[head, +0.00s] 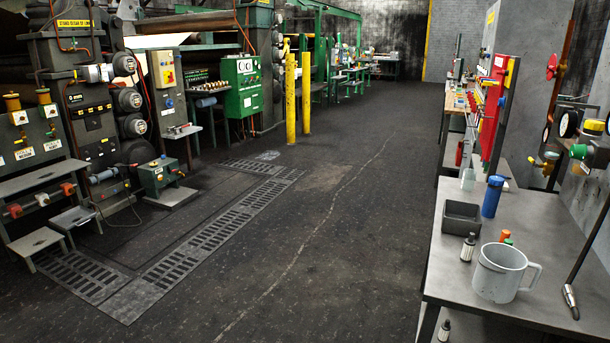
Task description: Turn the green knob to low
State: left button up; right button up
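A round green knob-like part (579,152) shows at the right edge, on pipework by the grey wall, next to gauges and a yellow valve part. I cannot tell for sure that it is the green knob of the task. It is small, and no "low" mark or setting can be read on it. Neither of my grippers is in view.
A grey table (450,262) at the right holds a large grey mug (503,274), a blue bottle (492,197) and a dark open box (461,217). Yellow posts (291,100) and machinery stand to the left. The dark floor (330,220) between is mostly clear.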

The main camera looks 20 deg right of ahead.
aim_at(578, 151)
jog(key=k+j+z, duration=0.1)
jog(key=z, duration=0.35)
jog(key=k+j+z, duration=0.1)
jog(key=z, duration=0.4)
jog(key=k+j+z, duration=0.15)
jog(key=z, duration=0.3)
jog(key=k+j+z, duration=0.15)
jog(key=z, duration=0.35)
jog(key=i+l, duration=1.9)
jog(key=l, duration=0.15)
jog(key=i+j+u, duration=0.05)
jog(key=j, duration=0.05)
